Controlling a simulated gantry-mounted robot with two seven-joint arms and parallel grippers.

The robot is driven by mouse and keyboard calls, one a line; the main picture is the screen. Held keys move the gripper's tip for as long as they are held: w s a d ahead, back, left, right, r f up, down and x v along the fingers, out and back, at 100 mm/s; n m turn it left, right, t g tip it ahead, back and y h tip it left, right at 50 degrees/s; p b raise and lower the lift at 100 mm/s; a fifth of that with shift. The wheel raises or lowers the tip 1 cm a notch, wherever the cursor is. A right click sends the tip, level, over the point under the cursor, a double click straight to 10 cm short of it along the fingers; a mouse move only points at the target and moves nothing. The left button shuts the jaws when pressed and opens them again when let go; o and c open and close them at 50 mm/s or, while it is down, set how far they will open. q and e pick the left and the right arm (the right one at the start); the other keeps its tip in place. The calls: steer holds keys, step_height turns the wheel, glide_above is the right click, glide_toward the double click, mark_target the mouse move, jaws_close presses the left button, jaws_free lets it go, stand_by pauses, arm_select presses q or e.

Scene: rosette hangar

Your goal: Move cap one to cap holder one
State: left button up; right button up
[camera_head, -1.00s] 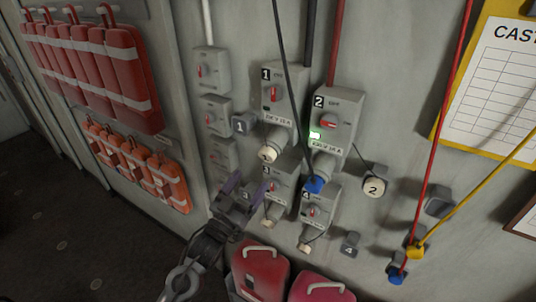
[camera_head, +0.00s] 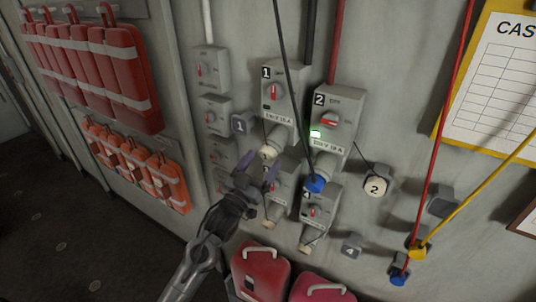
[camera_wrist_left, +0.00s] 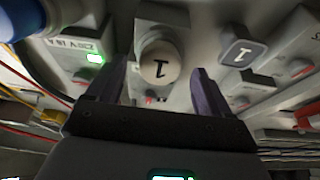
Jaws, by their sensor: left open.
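Cap one (camera_head: 268,152) is a round off-white cap on the lower end of the grey socket box marked 1 (camera_head: 281,92). In the left wrist view, cap one (camera_wrist_left: 160,68) faces me with its black 1, between the fingers. Cap holder one (camera_head: 240,125) is a small grey block marked 1 on the wall, left of the cap; it also shows in the left wrist view (camera_wrist_left: 238,52) and looks empty. My left gripper (camera_head: 256,176) is open just below cap one, with its purple fingers spread either side and no clear contact. My right gripper is out of view.
Socket box 2 (camera_head: 335,115) holds a blue plug (camera_head: 314,184) on a dark cable. Cap 2 (camera_head: 375,186) sits on a holder to the right. More boxes stand close below, and red cases (camera_head: 262,270) lie beneath.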

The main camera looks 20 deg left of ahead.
arm_select(q)
steer(key=shift+x, duration=1)
stand_by(0.7)
steer(key=c, duration=1.4)
steer(key=shift+s, duration=0.15)
steer(key=shift+s+a+f, duration=0.1)
steer(key=shift+s+f, duration=0.15)
steer(key=shift+s, duration=0.15)
steer(key=shift+p+v, duration=0.75)
steer(key=shift+v, duration=1.65)
